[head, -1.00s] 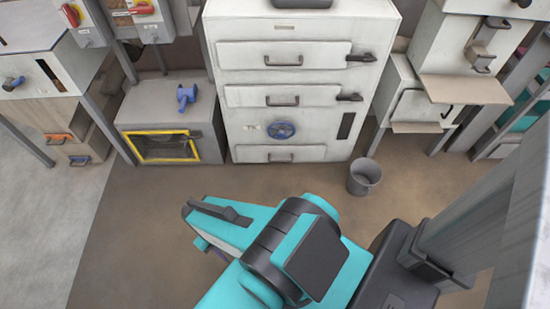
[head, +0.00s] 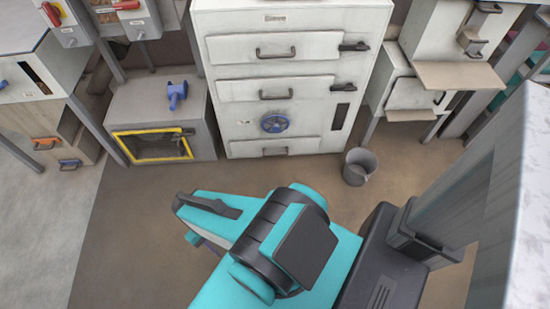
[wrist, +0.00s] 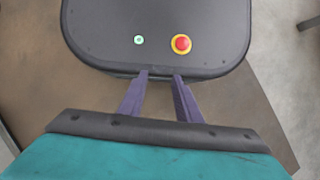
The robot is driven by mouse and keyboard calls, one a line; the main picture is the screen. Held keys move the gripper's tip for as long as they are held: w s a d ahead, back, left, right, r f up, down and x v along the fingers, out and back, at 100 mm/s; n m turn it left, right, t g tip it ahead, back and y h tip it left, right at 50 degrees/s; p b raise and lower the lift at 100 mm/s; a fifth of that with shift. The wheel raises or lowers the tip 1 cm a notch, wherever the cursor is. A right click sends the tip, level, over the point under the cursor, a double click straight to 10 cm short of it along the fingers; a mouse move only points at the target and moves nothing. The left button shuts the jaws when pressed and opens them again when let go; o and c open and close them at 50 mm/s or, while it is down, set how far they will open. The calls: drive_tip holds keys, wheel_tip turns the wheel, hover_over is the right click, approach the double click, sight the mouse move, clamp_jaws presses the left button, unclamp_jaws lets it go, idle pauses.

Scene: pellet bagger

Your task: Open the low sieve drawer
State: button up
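The white cabinet labelled "Sieve" (head: 283,17) stands against the back wall in the head view. Its low drawer (head: 242,149) is at the bottom, near the floor, and looks closed.
Above the low drawer are a blue handwheel (head: 274,123) and two closed fronts with handles and latches. A grey bin (head: 359,166) stands on the floor at the cabinet's right. A grey box with a yellow-framed window (head: 152,146) stands left. The brown floor before the cabinet is clear.

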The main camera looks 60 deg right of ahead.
drive_tip(key=w+d+f+m+t+y+b, duration=0.3)
drive_tip(key=w+d+f+m+y+b, duration=0.15)
drive_tip(key=w+d+f+b, duration=0.35)
drive_tip(key=w+d+f+m+t+y+b, duration=0.3)
drive_tip(key=w+d+f+m+y+b, duration=0.25)
drive_tip(key=d, duration=0.45)
drive_tip(key=m+t+h+b, duration=0.6)
drive_tip(key=m+t+b, duration=0.4)
drive_tip(key=t+b, duration=0.45)
approach(279, 155)
drive_tip(key=s, duration=0.2)
drive_tip(key=shift+w+d+r+b, duration=0.1)
drive_tip(key=shift+d+r+b, duration=0.05)
drive_tip(key=shift+r+b, duration=0.15)
drive_tip(key=shift+w+f, duration=0.1)
drive_tip(key=shift+b+x, duration=2.25)
drive_tip(key=shift+x, duration=4.55)
